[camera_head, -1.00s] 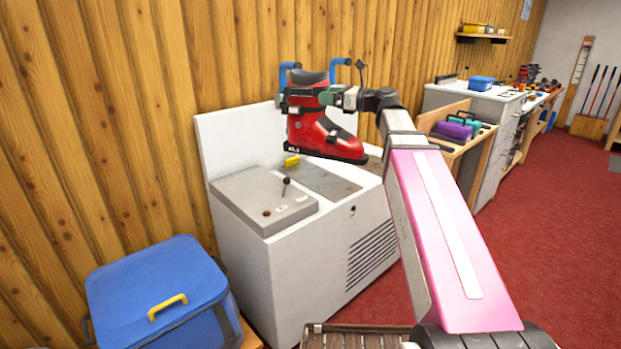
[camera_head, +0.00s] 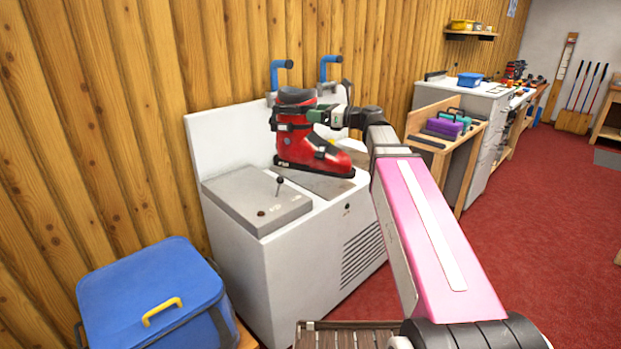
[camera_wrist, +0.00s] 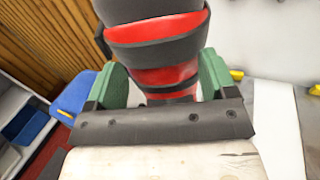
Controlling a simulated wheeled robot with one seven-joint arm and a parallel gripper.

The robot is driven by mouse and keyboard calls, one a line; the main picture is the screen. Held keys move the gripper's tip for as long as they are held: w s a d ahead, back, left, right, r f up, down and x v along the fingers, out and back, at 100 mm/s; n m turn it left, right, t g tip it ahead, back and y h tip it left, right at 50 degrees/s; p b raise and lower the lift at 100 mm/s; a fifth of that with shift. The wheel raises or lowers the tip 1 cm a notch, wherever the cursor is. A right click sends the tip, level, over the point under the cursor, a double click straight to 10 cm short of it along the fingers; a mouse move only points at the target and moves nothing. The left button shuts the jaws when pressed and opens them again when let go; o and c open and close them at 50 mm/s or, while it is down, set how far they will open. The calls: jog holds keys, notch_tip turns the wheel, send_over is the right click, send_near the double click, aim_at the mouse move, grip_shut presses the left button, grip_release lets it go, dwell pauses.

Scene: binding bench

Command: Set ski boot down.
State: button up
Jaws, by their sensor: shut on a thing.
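The ski boot (camera_head: 314,152) is red with a black cuff, buckles and sole. It is upright with its toe to the right, low over the dark grey plate (camera_head: 322,186) on top of the white machine (camera_head: 300,245). I cannot tell whether the sole touches the plate. My gripper (camera_head: 316,116) is shut on the boot at its upper shaft. In the wrist view, the green fingers clasp both sides of the boot (camera_wrist: 155,55); its toe and sole are hidden there.
Two blue hooked posts (camera_head: 281,70) rise behind the boot. A control panel with a lever (camera_head: 279,183) is to its left. Yellow pieces (camera_wrist: 237,74) show in the wrist view. A blue box (camera_head: 150,290) stands front left, a wooden stand (camera_head: 440,140) to the right.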

jog(key=shift+w+d+f, duration=0.1)
jog(key=shift+w+f, duration=0.2)
jog(key=shift+f, duration=0.1)
jog(key=w+d+f, duration=0.5)
jog(key=w+f, duration=0.5)
jog(key=shift+f, duration=0.4)
jog(key=o, duration=1.8)
jog(key=shift+f, duration=0.1)
jog(key=v, duration=1.2)
jog(key=x, duration=1.2)
